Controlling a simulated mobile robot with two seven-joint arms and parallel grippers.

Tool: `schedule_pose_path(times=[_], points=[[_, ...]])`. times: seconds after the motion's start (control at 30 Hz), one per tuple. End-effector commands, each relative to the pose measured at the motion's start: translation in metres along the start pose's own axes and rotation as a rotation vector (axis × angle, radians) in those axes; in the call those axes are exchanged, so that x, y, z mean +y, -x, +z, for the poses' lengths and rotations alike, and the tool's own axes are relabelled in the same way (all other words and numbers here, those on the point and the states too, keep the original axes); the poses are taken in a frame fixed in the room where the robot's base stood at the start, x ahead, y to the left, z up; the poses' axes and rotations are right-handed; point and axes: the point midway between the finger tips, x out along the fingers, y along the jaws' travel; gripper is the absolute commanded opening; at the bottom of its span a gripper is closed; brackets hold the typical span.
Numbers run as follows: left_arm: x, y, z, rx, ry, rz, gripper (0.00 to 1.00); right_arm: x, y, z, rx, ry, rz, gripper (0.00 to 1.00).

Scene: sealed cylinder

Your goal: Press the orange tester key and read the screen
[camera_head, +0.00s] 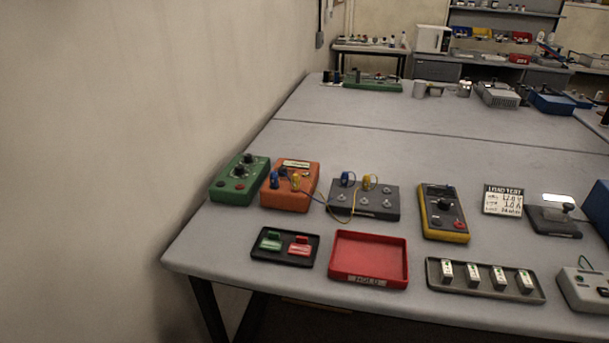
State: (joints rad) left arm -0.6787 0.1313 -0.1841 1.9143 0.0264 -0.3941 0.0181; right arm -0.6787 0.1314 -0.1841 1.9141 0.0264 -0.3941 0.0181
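An orange tester box (288,200) stands on the grey table, left of the middle. A small pale screen (296,164) is at its top; I cannot read it at this size. A blue plug (275,180) and a yellow plug (296,182) stand on its face, with thin wires running to a dark grey terminal box (372,213). I cannot make out a separate orange key on the tester. Neither of my grippers is in view.
Around it are a green knob box (228,192), a yellow-edged meter (434,220), a "LOAD TEST" card (503,200), a black tray with green and red pieces (262,257), a red "HOLD" tray (368,260) and a tray of white blocks (490,290).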

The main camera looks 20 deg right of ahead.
Motion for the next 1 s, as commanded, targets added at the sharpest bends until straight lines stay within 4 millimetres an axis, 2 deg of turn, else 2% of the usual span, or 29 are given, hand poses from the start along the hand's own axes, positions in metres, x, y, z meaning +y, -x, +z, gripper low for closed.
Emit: schedule_pose_path(times=[0.3,0.87,1.0], points=[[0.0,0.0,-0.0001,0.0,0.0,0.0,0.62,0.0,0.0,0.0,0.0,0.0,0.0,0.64],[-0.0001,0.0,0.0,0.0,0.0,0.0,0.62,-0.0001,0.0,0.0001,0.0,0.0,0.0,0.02],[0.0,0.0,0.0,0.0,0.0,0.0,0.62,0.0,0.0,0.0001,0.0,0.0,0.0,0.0]])
